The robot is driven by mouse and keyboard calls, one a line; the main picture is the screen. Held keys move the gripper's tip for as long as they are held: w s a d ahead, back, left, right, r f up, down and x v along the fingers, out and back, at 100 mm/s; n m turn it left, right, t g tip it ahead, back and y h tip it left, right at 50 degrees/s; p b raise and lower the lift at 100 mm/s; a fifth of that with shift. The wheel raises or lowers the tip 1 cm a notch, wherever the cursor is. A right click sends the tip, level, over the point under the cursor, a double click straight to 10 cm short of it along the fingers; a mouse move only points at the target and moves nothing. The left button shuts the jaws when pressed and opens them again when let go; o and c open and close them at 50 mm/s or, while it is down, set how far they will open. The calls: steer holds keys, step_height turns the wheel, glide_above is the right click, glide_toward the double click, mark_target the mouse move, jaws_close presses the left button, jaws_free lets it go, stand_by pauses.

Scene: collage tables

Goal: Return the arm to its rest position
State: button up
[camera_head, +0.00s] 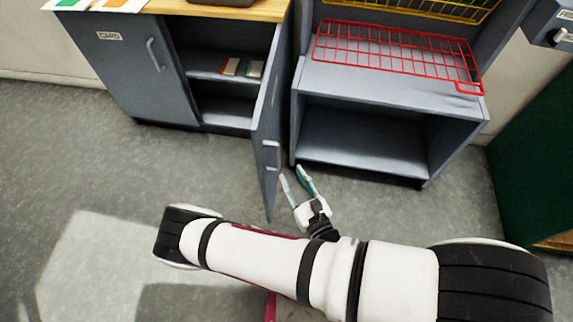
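My gripper (294,178) is near the middle of the head view, at the end of my white and black arm. Its two fingers are spread apart and point up in the picture, with nothing visible between them. It is just right of the lower end of an open grey cabinet door (264,150); I cannot tell if they touch. My arm lies across the lower part of the view, bent at the left, and hides part of the floor.
The grey cabinet (128,72) has its right door swung out, showing small boxes (241,68) on a shelf. A grey shelf unit (345,85) with a red wire rack (395,55) stands right of it. A green object (535,160) is at the right edge. Floor (70,165) at left is clear.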

steer(key=shift+v, duration=0.85)
